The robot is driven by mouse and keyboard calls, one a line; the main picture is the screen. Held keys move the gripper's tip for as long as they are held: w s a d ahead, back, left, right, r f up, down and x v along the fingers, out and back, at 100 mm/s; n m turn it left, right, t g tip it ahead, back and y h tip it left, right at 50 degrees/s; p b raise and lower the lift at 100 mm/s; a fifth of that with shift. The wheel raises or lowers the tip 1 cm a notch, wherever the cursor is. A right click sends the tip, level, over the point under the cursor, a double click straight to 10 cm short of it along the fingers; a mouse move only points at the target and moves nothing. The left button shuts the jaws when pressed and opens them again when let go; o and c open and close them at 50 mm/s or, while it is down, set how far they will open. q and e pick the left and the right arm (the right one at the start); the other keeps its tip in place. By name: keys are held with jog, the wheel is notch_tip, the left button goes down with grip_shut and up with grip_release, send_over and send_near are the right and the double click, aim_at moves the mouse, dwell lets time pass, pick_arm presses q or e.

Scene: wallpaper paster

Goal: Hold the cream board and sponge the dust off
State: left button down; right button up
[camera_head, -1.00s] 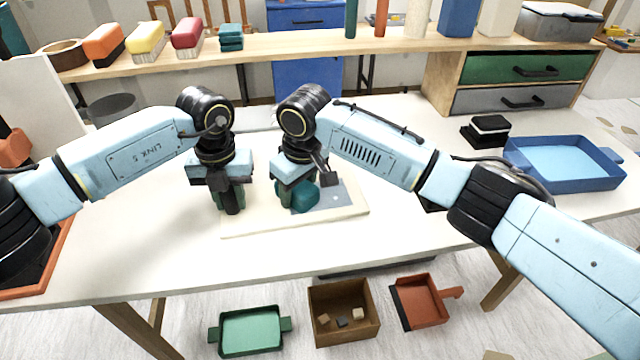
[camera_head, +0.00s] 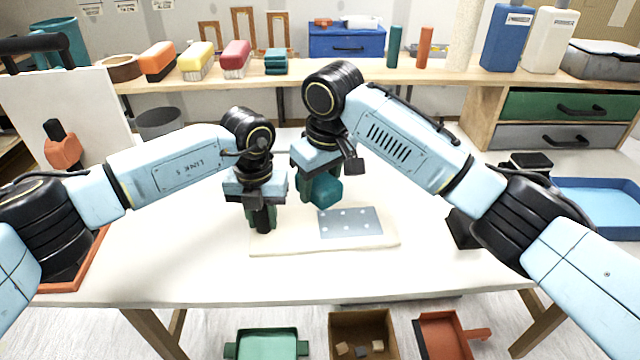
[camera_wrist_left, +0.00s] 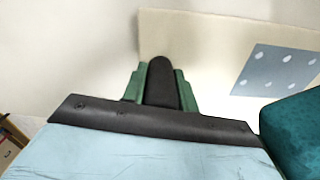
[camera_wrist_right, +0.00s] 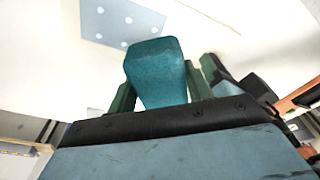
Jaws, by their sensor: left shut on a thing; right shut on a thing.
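The cream board (camera_head: 330,241) lies flat on the white table and also shows in the left wrist view (camera_wrist_left: 205,35). A blue-grey patch (camera_head: 350,223) with several pale spots lies on its right part; the patch shows in both wrist views too (camera_wrist_left: 277,70) (camera_wrist_right: 122,24). My left gripper (camera_head: 263,216) is shut on a black upright piece (camera_wrist_left: 162,84) at the board's left end; whether this piece is fixed to the board I cannot tell. My right gripper (camera_head: 321,188) is shut on the teal sponge (camera_wrist_right: 158,74), held above the board and apart from it.
A blue tray (camera_head: 600,207) stands on the table at the right. A white panel (camera_head: 70,115) stands at the left. A shelf (camera_head: 300,75) with several sponges and brushes runs along the back. Bins sit on the floor in front, including a brown box (camera_head: 363,325).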

pick_arm(q)
jog(key=c, duration=1)
grip_release()
jog(key=shift+f, duration=0.15)
notch_tip(320, 180, up, 12)
jog(key=shift+r, duration=0.1)
